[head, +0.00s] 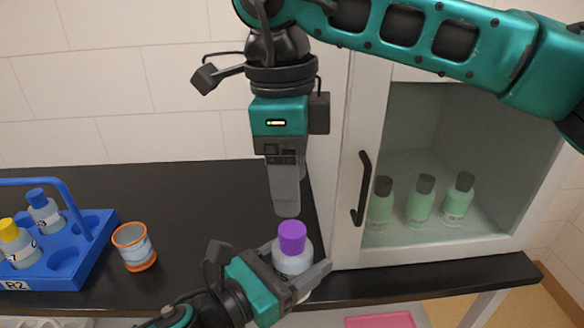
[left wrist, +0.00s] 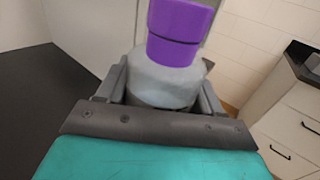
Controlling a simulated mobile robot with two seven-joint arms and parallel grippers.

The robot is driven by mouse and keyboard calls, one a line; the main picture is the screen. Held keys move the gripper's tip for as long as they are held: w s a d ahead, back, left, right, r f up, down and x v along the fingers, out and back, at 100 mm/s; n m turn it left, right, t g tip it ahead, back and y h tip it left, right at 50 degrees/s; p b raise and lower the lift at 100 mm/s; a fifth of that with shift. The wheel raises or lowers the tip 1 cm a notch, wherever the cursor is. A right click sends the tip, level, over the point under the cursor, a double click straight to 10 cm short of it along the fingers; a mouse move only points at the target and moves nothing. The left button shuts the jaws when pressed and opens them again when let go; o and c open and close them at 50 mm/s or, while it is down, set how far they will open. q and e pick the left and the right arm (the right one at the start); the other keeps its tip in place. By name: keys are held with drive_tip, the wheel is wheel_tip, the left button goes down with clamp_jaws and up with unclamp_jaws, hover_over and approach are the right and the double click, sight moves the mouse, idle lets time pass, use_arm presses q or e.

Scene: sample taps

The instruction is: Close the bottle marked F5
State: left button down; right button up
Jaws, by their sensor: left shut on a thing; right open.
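A pale bottle (head: 291,262) with a purple cap (head: 292,237) is between the fingers of my left gripper (head: 301,275), which is shut on it near the front edge of the dark counter. In the left wrist view the bottle (left wrist: 165,85) is gripped by its body, and the purple cap (left wrist: 178,35) sits on its top with a dark line around it. I cannot read the mark on this bottle. My right gripper (head: 287,208) points down just above the purple cap, open and empty; its fingers overlap in this view.
A blue rack (head: 75,268) marked R2 holds a blue-capped bottle (head: 44,212) and a yellow-capped bottle (head: 17,243). An orange-rimmed cup (head: 134,247) stands beside it. At right, a white cabinet with a dark handle (head: 361,188) holds several green bottles (head: 420,203). The counter behind is clear.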

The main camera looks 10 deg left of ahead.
sight(292, 229)
drive_tip(key=n, duration=0.6)
drive_tip(key=shift+d+r+n+y, duration=0.1)
drive_tip(key=shift+r+n+y, duration=0.25)
drive_tip(key=shift+n+y, duration=0.05)
drive_tip(key=shift+f, duration=0.15)
wheel_tip(292, 229, down, 8)
drive_tip(key=shift+r, duration=0.1)
drive_tip(key=shift+c, duration=0.3)
